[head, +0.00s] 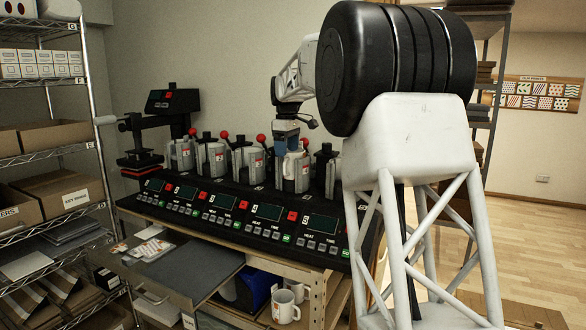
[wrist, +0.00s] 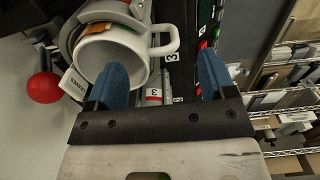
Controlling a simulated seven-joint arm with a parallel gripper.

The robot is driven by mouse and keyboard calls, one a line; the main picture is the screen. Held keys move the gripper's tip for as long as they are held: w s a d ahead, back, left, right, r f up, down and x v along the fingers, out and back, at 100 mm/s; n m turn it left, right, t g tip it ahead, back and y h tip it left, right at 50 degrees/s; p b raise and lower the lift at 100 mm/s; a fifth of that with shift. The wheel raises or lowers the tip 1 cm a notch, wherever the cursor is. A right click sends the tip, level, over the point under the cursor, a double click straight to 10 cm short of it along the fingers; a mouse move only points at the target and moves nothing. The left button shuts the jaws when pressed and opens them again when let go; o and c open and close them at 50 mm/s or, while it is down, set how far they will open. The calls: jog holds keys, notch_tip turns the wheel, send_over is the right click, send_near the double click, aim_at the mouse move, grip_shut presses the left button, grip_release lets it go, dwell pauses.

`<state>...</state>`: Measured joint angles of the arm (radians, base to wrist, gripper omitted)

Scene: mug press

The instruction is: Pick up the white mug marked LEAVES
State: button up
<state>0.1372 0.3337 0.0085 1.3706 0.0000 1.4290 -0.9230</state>
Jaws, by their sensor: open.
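The white mug (wrist: 112,55) sits in a grey press clamp in the wrist view, its open mouth facing the camera and its handle to the right. My gripper (wrist: 163,62) is open, with blue fingers. The left finger overlaps the mug's mouth and the right finger is beyond the handle, so the handle lies between them in the picture. I cannot tell whether the left finger is inside the mug. In the head view my gripper (head: 286,130) is just above the clamp, and the mug is mostly hidden.
Several mug presses (head: 210,158) with red-knobbed levers stand in a row on a black control console (head: 235,213). A red knob (wrist: 44,87) is left of the mug. Other white mugs (head: 285,306) are on the shelf below. A wire rack (head: 95,110) stands at left.

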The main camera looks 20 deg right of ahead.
aim_at(287, 158)
jog(key=shift+f, duration=2.4)
jog(key=shift+c, duration=0.2)
jog(key=c, duration=1.1)
jog(key=shift+r, duration=0.2)
jog(key=shift+c, duration=0.2)
jog(key=shift+r, duration=4.85)
